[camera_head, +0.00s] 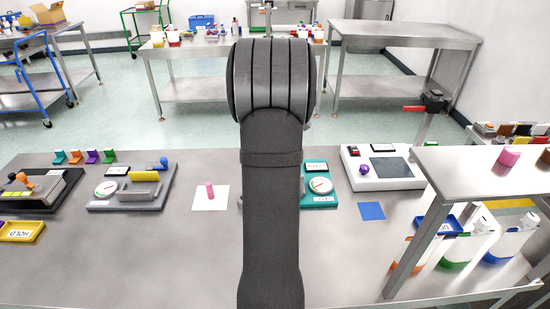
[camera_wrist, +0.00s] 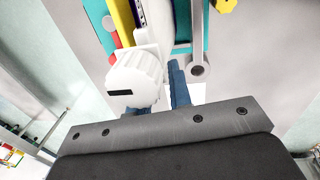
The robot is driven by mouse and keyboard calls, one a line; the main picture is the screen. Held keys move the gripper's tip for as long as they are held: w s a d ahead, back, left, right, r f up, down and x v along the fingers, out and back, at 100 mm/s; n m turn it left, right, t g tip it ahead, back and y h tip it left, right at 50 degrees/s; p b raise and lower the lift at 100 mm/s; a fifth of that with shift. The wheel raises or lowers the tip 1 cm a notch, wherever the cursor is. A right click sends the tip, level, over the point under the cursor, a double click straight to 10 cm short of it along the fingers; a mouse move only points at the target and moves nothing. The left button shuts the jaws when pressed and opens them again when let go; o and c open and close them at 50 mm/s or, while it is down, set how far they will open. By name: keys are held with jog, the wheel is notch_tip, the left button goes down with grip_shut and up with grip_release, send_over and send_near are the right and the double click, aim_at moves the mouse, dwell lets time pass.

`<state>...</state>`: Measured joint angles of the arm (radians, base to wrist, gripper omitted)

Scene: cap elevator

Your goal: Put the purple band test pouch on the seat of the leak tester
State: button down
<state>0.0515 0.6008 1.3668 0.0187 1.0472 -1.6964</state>
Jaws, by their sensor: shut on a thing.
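My gripper (camera_wrist: 156,96) shows in the wrist view with its blue fingers closed around a white piece with a ribbed cap (camera_wrist: 135,78), which looks like the test pouch. A narrow dark, purplish strip (camera_wrist: 141,14) shows beyond the cap; I cannot tell if it is the pouch's band. A teal station (camera_wrist: 105,30), which looks like the leak tester, lies just beyond the fingers. In the head view the teal station (camera_head: 331,199) with a round gauge is partly behind my arm, which hides the gripper, pouch and seat. I cannot tell if the pouch touches the seat.
A grey gauge station (camera_head: 158,194) and a pink cylinder on a white sheet (camera_head: 220,200) stand left of my arm. A white device (camera_head: 410,178), a blue square (camera_head: 371,211) and a raised shelf (camera_head: 480,165) are on the right.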

jog(key=shift+f, duration=1.35)
jog(key=shift+f, duration=0.15)
jog(key=c, duration=1.3)
grip_release()
jog(key=r, duration=0.4)
jog(key=s+r, duration=0.1)
jog(key=r, duration=0.7)
jog(key=shift+s+r, duration=0.15)
jog(key=shift+s, duration=0.1)
